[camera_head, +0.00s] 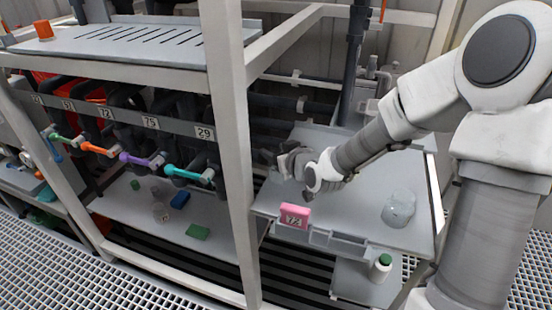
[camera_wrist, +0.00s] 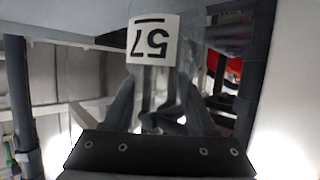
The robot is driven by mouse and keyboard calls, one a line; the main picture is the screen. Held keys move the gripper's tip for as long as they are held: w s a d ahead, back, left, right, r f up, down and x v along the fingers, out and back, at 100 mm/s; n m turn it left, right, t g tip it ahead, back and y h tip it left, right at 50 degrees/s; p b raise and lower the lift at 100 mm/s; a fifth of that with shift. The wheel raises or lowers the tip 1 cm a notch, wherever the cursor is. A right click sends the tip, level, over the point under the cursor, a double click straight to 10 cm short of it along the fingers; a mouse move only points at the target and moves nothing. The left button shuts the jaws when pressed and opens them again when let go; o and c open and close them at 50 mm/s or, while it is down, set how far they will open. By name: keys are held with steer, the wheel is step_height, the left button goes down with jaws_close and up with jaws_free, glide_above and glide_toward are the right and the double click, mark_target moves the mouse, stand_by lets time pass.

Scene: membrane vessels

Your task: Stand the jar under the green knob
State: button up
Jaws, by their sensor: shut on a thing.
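My gripper (camera_head: 290,163) is over the right-hand bench, just right of the rack's front post. In the wrist view its two fingers (camera_wrist: 158,105) are shut on a clear jar. The jar (camera_wrist: 183,35) carries a white label that appears upside down and seems to read 57. In the head view the jar is hard to make out against the dark pipes. The teal knob (camera_head: 187,173) is nearest the post.
The lower shelf (camera_head: 150,236) under the knobs holds a clear vessel (camera_head: 160,212), a blue block (camera_head: 180,200) and green pieces. The rack post (camera_head: 229,150) stands between my gripper and the knobs. The bench (camera_head: 345,205) bears a pink tag (camera_head: 295,216) and a clear lump (camera_head: 398,208).

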steer(key=shift+f, duration=0.6)
steer(key=shift+f, duration=0.2)
steer(key=o, duration=1.4)
steer(key=shift+c, duration=0.2)
